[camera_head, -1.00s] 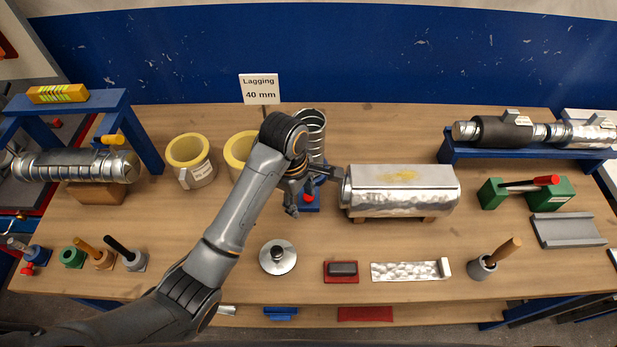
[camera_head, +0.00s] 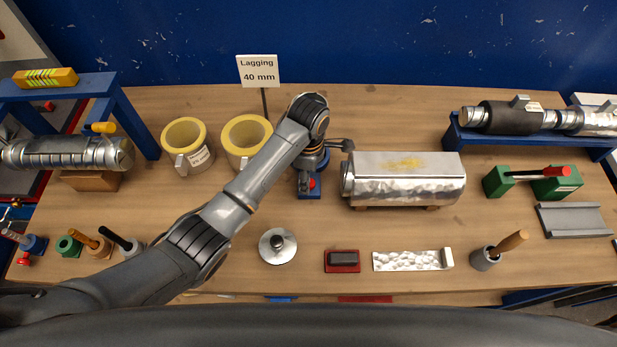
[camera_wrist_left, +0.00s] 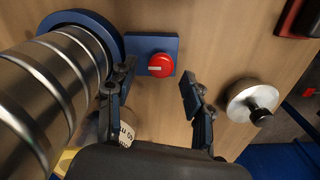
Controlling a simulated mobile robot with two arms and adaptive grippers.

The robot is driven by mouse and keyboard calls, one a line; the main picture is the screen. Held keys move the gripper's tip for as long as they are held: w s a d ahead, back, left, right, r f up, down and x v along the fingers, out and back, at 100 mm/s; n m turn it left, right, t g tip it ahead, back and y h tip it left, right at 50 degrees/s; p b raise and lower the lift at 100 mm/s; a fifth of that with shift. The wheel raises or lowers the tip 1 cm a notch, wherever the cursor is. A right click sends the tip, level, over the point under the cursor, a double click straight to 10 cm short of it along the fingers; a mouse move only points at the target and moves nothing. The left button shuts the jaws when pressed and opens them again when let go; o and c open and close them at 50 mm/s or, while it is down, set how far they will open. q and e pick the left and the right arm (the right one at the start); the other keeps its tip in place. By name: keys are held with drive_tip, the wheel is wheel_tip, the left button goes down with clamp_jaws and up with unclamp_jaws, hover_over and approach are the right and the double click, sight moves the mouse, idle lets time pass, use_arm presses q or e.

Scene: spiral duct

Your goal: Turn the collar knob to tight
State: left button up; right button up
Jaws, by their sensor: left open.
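The collar knob (camera_wrist_left: 160,65) is red with a pale mark, on a blue block in the left wrist view. The blue collar (camera_wrist_left: 110,30) beside it rings the upright spiral duct (camera_wrist_left: 45,95). In the head view the red knob (camera_head: 312,184) shows below my left gripper, and my arm hides most of the duct. My left gripper (camera_wrist_left: 158,75) is open, with its fingers spread left and right of the knob in this view. I see no contact with the knob; the left finger is close to the duct. My right gripper is not in view.
A metal-clad duct section (camera_head: 405,190) lies just right of the gripper. Yellow lagging rings (camera_head: 185,135) stand to the left. A round metal lid (camera_head: 277,247) and a red block (camera_head: 342,268) lie in front. Bare tabletop surrounds the lid.

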use_arm(q)
drive_tip(key=shift+f, duration=1.25)
clamp_jaws()
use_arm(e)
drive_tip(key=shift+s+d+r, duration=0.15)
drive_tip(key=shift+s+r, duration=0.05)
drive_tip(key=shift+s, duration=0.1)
use_arm(q)
drive_tip(key=shift+m, duration=0.3)
